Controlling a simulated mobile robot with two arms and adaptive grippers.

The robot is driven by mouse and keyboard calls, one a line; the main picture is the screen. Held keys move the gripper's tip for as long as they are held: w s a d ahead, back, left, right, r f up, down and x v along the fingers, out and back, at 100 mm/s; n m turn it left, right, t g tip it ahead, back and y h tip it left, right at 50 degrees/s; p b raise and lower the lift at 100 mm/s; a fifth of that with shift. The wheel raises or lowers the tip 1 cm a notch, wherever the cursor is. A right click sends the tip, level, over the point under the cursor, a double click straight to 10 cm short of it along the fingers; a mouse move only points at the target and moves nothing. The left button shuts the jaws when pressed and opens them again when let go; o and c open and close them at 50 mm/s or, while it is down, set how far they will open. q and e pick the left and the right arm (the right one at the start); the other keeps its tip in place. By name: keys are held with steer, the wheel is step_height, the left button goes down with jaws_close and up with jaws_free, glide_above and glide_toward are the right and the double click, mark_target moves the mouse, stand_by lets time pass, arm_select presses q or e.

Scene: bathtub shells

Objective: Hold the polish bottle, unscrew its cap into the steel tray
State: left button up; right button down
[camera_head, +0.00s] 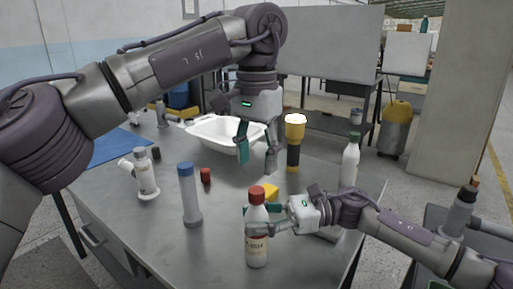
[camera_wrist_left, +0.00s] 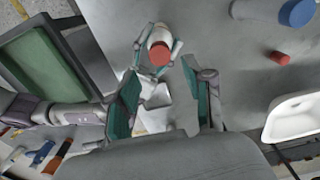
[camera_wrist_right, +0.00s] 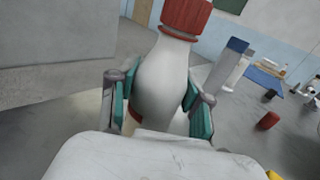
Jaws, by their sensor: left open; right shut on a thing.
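The polish bottle (camera_head: 257,243), white with a red cap (camera_head: 257,194), is upright at the front of the table. My right gripper (camera_head: 266,220) is shut around its body from the right. The right wrist view shows the bottle (camera_wrist_right: 163,80) between both fingers, with its red cap (camera_wrist_right: 186,15) on. My left gripper (camera_head: 256,158) is open and empty, pointing down, above and behind the bottle. The left wrist view shows the red cap (camera_wrist_left: 160,54) between and beyond its open fingers. I cannot make out a steel tray for certain; a white basin (camera_head: 211,140) stands at the back.
A yellow-and-black flashlight (camera_head: 294,145) and a green-capped white bottle (camera_head: 350,163) stand behind right. The front-left tabletop is clear.

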mark_target(256, 190)
arm_select(q)
step_height(256, 190, down, 7)
steer(key=shift+r, duration=0.2)
